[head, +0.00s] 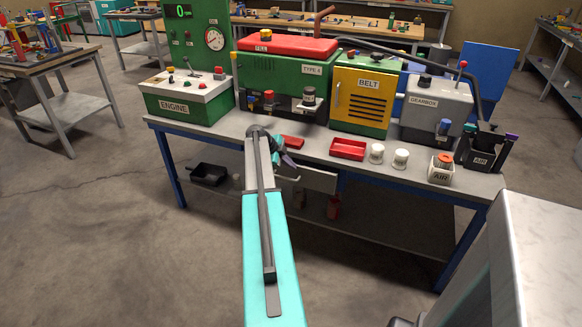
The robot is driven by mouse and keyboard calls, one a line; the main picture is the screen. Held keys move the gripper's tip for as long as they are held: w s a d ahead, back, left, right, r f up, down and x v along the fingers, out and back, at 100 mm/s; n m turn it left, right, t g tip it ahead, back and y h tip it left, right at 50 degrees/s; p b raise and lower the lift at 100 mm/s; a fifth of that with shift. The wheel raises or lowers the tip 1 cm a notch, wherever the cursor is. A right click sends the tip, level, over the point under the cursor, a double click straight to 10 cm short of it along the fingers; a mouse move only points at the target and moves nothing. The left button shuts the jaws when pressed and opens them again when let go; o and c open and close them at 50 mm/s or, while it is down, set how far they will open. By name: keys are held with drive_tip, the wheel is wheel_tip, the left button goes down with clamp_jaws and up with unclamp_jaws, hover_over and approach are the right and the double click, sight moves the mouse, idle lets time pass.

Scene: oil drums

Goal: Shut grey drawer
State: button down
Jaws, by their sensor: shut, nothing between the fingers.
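The grey drawer (316,180) hangs under the front edge of the workbench, near its middle. My gripper (289,161), dark with teal and purple parts, is at the end of my outstretched arm, just above and left of the visible drawer front. Its fingers are small and partly hidden in this view; it is shut and holds nothing. I cannot tell whether it touches the drawer.
The grey workbench top (320,155) carries a green engine unit (186,97), a yellow belt box (360,98), a gearbox (435,108), a red tray (348,149) and white spools (376,153). A black tray (210,174) sits on the lower shelf.

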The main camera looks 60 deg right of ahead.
drive_tip(key=shift+a, duration=0.15)
drive_tip(key=w+a+r+b, duration=0.3)
drive_tip(key=a+r, duration=0.5)
drive_tip(key=shift+w+a, duration=0.2)
drive_tip(key=shift+a, duration=0.15)
idle(0.5)
